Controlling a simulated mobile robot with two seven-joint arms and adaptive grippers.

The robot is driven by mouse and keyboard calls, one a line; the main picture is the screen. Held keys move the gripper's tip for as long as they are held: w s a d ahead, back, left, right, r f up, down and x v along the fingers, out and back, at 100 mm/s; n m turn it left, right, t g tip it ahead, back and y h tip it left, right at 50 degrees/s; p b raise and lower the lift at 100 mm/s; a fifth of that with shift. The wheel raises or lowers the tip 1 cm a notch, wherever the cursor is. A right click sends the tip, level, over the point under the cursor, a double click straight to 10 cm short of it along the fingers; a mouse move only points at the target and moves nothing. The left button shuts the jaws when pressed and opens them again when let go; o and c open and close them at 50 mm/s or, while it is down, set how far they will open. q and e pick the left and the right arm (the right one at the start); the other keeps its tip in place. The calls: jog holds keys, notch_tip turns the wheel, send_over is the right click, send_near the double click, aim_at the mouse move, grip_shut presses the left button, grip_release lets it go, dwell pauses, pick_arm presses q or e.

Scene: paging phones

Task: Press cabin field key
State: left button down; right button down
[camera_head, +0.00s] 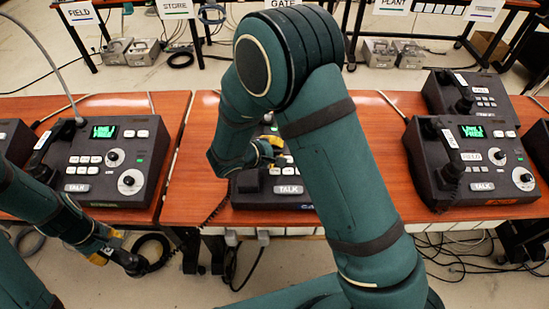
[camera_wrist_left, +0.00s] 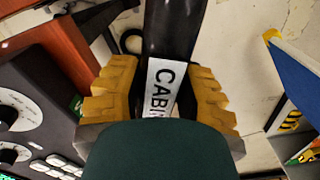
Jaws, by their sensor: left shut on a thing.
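My left gripper (camera_head: 112,254) is low at the left, in front of the table's edge. In the left wrist view its yellow fingers are shut around a black handset (camera_wrist_left: 170,30) with a white label reading "CABIN", partly covered. The middle phone console (camera_head: 290,200) sits on the table, largely hidden behind my right arm; its white TALK key (camera_head: 288,189) shows at the front. My right gripper (camera_head: 268,150) is over this console, with some yellow showing; its fingertips and the keys under them are mostly hidden. The field key cannot be made out.
A left console (camera_head: 105,160) with a lit green screen stands on the left table. Two more consoles, one at front right (camera_head: 478,165) and one behind it (camera_head: 472,95), stand on the right. Cables hang below the tables. Signs and grey boxes are at the back.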

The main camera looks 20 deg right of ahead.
pick_arm(q)
jog(key=shift+f, duration=0.15)
pick_arm(e)
jog(key=shift+f, duration=0.15)
pick_arm(q)
jog(key=shift+f+b, duration=0.55)
jog(key=shift+b, duration=0.15)
pick_arm(e)
jog(key=shift+w+f, duration=0.1)
jog(key=shift+f, duration=0.25)
jog(key=shift+r, duration=0.2)
pick_arm(q)
jog(key=shift+r, duration=0.1)
pick_arm(e)
jog(key=shift+r, duration=0.3)
